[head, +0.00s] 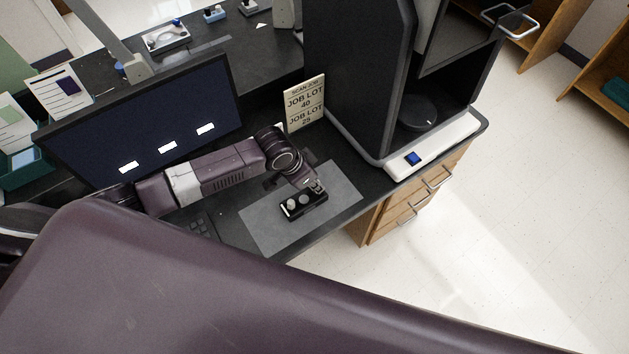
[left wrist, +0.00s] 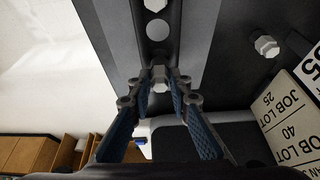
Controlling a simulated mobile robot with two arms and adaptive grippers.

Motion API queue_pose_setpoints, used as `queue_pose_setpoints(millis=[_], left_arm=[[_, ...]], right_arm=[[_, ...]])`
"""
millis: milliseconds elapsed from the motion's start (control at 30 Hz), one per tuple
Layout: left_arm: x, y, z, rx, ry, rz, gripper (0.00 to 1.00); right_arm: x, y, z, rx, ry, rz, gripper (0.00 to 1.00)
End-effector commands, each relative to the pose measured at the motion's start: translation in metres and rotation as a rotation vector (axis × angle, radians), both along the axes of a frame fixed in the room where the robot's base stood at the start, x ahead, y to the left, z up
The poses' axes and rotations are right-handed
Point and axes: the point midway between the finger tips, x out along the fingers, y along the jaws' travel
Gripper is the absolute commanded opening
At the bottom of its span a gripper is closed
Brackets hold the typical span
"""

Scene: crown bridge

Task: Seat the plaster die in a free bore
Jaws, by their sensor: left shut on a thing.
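The black block with bores (head: 303,212) lies on the grey mat; it runs down the top middle of the left wrist view (left wrist: 178,22). A pale piece (head: 291,204) stands at its left end, also at the top edge of the left wrist view (left wrist: 155,4). My left gripper (head: 316,188) is at the block's right end. In the left wrist view its fingers (left wrist: 158,88) are shut on the pale faceted plaster die (left wrist: 159,73). I cannot tell how deep the die sits. My right gripper is not in view.
Another pale faceted piece (left wrist: 267,46) stands on the dark desk near the job lot sign (head: 304,101). A monitor (head: 150,115) stands behind my left arm, and a large dark machine (head: 360,80) stands to the right. The mat (head: 262,222) is clear around the block.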

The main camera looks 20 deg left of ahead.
Motion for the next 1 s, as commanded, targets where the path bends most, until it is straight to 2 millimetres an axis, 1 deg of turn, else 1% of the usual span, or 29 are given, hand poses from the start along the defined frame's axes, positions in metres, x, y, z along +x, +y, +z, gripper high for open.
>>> queue_pose_setpoints(millis=[167,1000], left_arm=[[0.0,0.0,-0.001,0.0,0.0,0.0,0.0],[0.0,0.0,-0.022,0.0,0.0,0.001,0.0]], right_arm=[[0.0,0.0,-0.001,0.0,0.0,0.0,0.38],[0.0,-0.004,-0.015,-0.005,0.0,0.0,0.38]])
